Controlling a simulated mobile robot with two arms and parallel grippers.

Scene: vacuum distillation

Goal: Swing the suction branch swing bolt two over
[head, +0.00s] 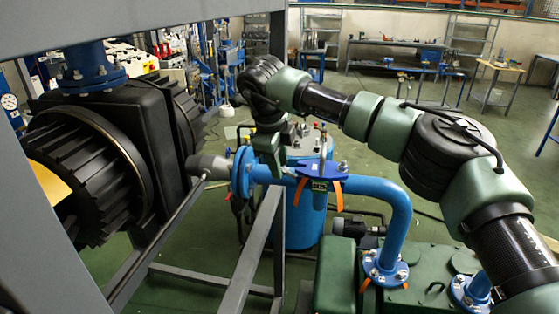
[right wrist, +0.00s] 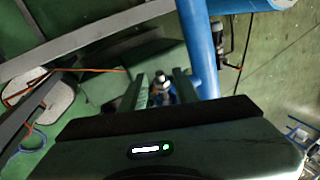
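The suction branch is a blue pipe (head: 375,187) with a round blue flange (head: 242,174) at its left end. Which swing bolt this is, I cannot tell. My left gripper is out of view.
A blue labelled plate (head: 319,186) with orange strips (head: 338,195) sits on the pipe close to the gripper. A blue tank (head: 303,220) stands behind. A grey frame (head: 240,275) and a black finned machine (head: 100,165) crowd the left.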

